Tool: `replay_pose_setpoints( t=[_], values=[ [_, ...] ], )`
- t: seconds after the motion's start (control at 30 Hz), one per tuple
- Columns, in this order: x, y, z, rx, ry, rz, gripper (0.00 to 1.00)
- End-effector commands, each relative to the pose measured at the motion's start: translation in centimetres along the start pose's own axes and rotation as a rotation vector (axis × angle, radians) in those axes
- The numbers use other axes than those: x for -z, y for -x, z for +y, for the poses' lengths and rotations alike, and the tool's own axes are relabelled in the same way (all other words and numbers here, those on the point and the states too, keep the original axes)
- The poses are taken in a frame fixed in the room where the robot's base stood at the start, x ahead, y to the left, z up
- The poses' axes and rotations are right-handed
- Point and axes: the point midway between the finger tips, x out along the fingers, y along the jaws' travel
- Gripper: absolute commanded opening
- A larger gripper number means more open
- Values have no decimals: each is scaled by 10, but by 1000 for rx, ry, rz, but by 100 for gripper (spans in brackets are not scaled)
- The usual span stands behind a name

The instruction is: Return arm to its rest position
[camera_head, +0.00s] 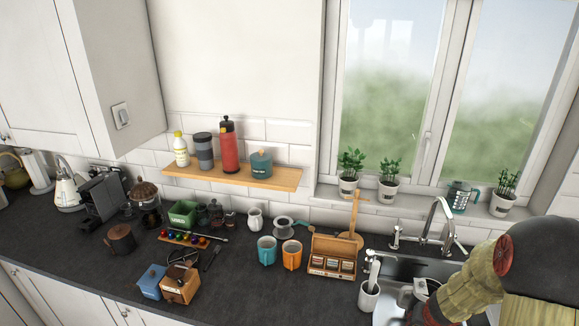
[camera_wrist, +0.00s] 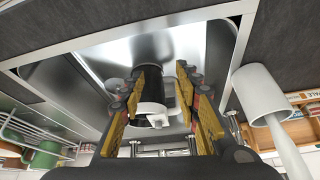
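My gripper (camera_wrist: 163,80) shows in the wrist view with its two yellow-lined fingers spread apart and nothing clasped between them. It is over the sink (camera_wrist: 95,58). A black-and-white cup-like object (camera_wrist: 150,108) appears in the gap between the fingers, farther off in the basin. In the head view my arm (camera_head: 465,290) reaches in from the right, low over the sink, which also shows there (camera_head: 395,266). The fingers are hidden or out of frame in the head view.
A white holder (camera_head: 369,297) with an upright handle stands left of the sink, close to my gripper; it also shows in the wrist view (camera_wrist: 262,95). The tap (camera_head: 440,215) rises behind. A wooden box (camera_head: 332,262), orange mug (camera_head: 291,256) and teal mug (camera_head: 266,252) stand farther left.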

Motion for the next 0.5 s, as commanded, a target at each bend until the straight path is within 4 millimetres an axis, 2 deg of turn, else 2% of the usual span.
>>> replay_pose_setpoints(
  t=[0.27,0.5],
  values=[
    [13,32,-35,72,34,37,32],
    [20,82,-79,162,88,72,32]
  ],
)
